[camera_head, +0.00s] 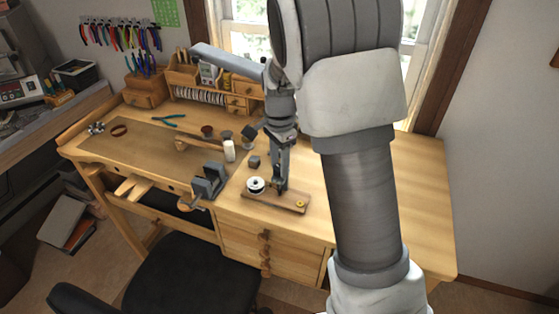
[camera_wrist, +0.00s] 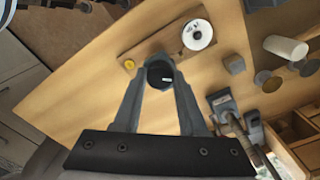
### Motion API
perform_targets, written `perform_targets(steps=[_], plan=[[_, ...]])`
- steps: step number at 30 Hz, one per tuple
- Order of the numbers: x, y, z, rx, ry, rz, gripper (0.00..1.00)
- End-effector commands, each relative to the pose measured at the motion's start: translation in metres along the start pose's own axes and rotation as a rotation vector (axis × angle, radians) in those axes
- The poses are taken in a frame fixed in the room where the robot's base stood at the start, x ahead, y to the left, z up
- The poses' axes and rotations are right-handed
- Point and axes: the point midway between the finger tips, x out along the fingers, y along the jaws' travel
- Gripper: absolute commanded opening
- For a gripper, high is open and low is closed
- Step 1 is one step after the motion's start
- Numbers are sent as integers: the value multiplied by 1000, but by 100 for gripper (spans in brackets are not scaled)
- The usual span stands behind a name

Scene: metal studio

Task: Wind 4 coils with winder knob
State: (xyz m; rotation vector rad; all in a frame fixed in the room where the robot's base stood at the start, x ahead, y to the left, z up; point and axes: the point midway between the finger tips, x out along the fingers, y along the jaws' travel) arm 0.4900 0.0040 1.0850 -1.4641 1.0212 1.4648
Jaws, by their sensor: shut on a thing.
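A wooden winder board (camera_head: 284,203) lies on the bench top near its front edge. A white spool with a dark centre (camera_head: 256,186) sits at its left end, and a small yellow piece (camera_head: 300,204) at its right end. In the wrist view the spool (camera_wrist: 198,35) and the yellow piece (camera_wrist: 129,64) lie on either side of the grip. My gripper (camera_head: 279,187) points down over the middle of the board. Its fingers are shut on a dark round winder knob (camera_wrist: 160,75). The fingers and my arm hide the knob in the head view.
A grey vise-like tool (camera_head: 208,182) stands left of the board. A small grey block (camera_head: 254,161) and a white cylinder (camera_head: 229,151) stand behind the spool. A wooden tool organizer (camera_head: 190,76) is at the back. Bench space right of the board looks clear.

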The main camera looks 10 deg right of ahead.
Motion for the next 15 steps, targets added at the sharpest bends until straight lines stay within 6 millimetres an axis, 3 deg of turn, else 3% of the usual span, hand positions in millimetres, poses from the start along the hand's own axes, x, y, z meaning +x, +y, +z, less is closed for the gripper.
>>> perform_targets(steps=[15], plan=[[-3, -1, 0, 458, 1, -2, 0]])
